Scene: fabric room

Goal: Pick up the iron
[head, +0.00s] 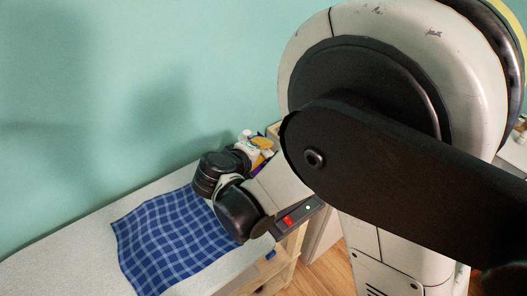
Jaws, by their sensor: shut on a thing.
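I cannot make out the iron in the head view; my arm covers part of the work surface. My gripper's fingers do not show either. The black and white far links of my arm reach down over the right part of the padded surface and hide what lies behind and under them.
A blue checked cloth (160,243) lies on a long white padded surface (62,261) along the green wall. Small white, yellow and purple items (256,149) stand behind my arm. A dark box with a red switch (289,221) is at the surface's right end.

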